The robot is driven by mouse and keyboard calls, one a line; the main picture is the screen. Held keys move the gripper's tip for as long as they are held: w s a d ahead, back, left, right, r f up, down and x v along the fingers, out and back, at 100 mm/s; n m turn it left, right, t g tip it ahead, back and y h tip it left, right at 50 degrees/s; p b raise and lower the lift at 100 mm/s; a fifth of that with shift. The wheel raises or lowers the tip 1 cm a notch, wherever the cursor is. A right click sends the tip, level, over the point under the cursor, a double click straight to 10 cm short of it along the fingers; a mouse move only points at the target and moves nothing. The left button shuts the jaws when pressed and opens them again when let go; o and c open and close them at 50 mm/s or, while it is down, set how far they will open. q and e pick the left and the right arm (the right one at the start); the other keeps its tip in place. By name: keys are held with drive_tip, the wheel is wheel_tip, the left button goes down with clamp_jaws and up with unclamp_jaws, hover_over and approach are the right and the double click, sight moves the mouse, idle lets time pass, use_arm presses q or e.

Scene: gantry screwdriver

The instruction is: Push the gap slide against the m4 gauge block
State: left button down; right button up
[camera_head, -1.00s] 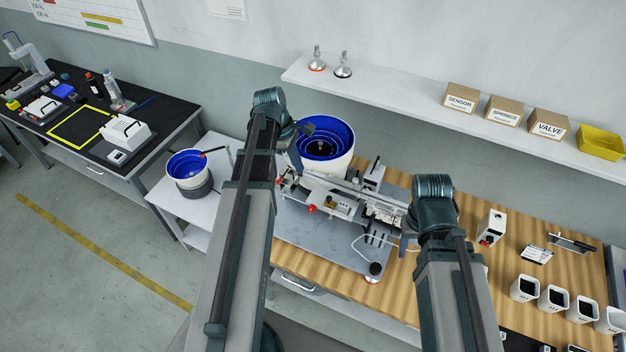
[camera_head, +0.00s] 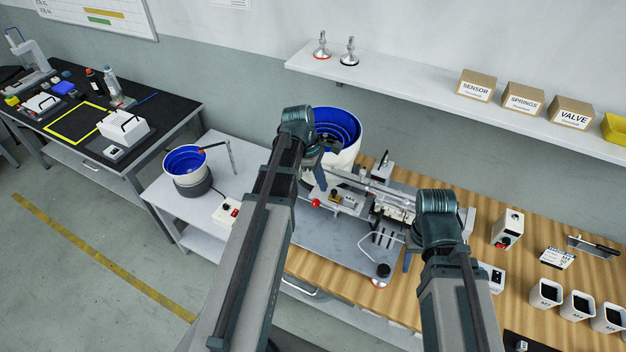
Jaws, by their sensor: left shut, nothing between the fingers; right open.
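The gantry fixture (camera_head: 365,200) stands on a grey plate (camera_head: 345,249) on the wooden bench. It carries a rail, a red knob (camera_head: 315,203) and a small brass-coloured part (camera_head: 335,197). The gap slide and the m4 gauge block are too small to tell apart on it. My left gripper (camera_head: 319,178) is shut and empty, pointing down at the left end of the fixture, just above the red knob in the picture. I cannot tell whether it touches anything. My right gripper (camera_head: 407,260) is open, low at the right edge of the plate, partly hidden by its wrist.
A large white bowl feeder (camera_head: 345,150) with a blue inside stands behind the fixture. A smaller blue bowl (camera_head: 185,163) is on the left side table. A black knob (camera_head: 383,270) sits at the plate's front right. White bins (camera_head: 545,293) and a white box (camera_head: 508,228) stand at right.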

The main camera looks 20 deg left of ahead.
use_arm(q)
drive_tip(key=shift+d+f, duration=0.1)
drive_tip(key=shift+d, duration=0.25)
drive_tip(key=shift+d, duration=1.1)
drive_tip(key=shift+a, duration=0.2)
